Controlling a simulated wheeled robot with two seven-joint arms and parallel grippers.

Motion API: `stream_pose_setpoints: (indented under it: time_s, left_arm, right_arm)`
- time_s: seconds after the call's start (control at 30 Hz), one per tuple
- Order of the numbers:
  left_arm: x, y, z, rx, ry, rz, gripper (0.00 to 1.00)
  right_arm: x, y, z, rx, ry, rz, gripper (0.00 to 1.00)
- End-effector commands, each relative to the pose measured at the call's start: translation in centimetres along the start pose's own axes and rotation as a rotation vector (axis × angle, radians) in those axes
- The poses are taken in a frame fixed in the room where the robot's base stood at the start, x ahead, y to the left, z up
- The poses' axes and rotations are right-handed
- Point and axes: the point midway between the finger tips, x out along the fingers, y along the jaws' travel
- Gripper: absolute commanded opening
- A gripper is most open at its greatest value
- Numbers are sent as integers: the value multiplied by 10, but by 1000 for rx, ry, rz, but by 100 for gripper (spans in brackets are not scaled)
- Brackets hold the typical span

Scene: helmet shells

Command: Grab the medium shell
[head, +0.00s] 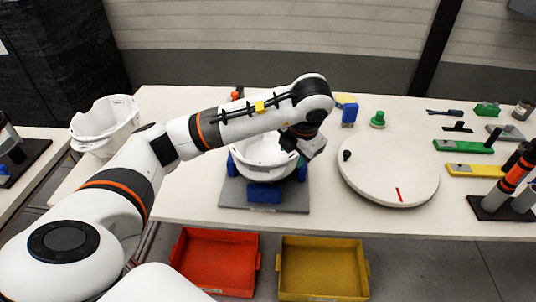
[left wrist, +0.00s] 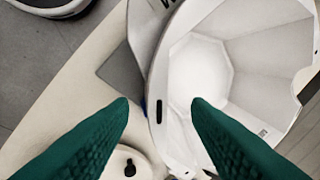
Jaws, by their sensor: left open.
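A white, bowl-like shell (head: 262,158) sits in a holder with a blue block (head: 264,193) on a grey plate (head: 232,196) at mid-table. I cannot tell its size class for sure. My left gripper (head: 300,146) is over the right rim of this shell in the head view, and the arm partly covers the shell. In the left wrist view the green fingers (left wrist: 160,106) are apart, with the wall of the white shell (left wrist: 205,75) showing between and beyond them. Whether they touch it I cannot tell. My right gripper is not in view.
More white shells (head: 104,122) stand at the left table end, seemingly stacked. A round white turntable (head: 388,172) with a black knob lies right of the holder. Tools and blocks lie at the right. A red bin (head: 216,262) and a yellow bin (head: 322,268) are below the table edge.

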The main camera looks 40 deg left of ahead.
Motion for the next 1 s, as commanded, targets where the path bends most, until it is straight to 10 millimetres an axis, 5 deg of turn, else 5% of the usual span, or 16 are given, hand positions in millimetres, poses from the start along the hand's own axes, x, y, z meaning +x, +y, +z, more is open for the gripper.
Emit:
stream_pose_setpoints:
  time_s: [0.43, 0.73, 1.0]
  left_arm:
    - [50, 4, -2, 2, -1, 2, 44]
    - [55, 5, -3, 2, 2, 1, 44]
    - [55, 5, -3, 2, 2, 1, 0]
  right_arm:
    - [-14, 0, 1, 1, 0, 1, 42]
    - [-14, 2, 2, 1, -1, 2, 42]
    - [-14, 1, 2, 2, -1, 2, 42]
